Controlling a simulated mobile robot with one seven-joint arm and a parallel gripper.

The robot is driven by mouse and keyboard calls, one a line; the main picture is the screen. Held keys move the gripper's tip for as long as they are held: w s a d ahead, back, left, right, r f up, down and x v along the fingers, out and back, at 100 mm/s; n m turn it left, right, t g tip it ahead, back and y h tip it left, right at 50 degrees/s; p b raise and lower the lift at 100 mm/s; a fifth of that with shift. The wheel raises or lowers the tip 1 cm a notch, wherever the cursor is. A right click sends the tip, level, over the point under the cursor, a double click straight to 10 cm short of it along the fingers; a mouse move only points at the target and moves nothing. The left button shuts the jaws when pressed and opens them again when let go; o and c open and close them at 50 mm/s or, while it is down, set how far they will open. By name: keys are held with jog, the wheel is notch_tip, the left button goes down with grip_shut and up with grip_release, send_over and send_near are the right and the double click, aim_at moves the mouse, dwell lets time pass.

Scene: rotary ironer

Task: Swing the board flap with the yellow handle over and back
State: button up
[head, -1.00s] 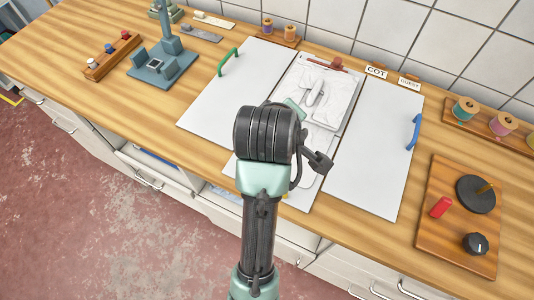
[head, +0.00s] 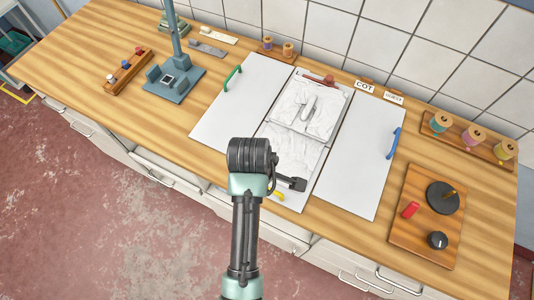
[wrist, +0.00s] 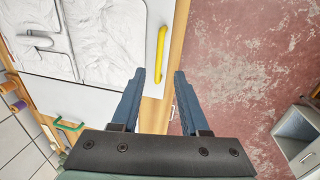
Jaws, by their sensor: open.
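The board flap with the yellow handle is the front middle white panel (wrist: 150,14), with white crumpled cloth (head: 292,152) lying on it. Its yellow handle (wrist: 160,54) stands at the front edge; in the head view only a small bit of the handle (head: 277,195) shows beside my arm. My gripper (wrist: 160,74) is open and empty. In the wrist view the handle lies just beyond the fingertips, between their lines; I cannot tell the height gap. In the head view my arm hides part of this flap.
A left flap with a green handle (head: 232,78) and a right flap with a blue handle (head: 393,143) lie flat either side. A teal stand (head: 175,78) is at left, a wooden control panel (head: 428,215) at right. Open floor (head: 110,240) lies in front.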

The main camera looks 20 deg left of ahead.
jog(key=f, duration=0.2)
jog(key=w+f, duration=0.1)
jog(key=f, duration=0.4)
jog(key=shift+w+p, duration=0.25)
jog(key=shift+p, duration=0.05)
grip_shut()
dwell(1.1)
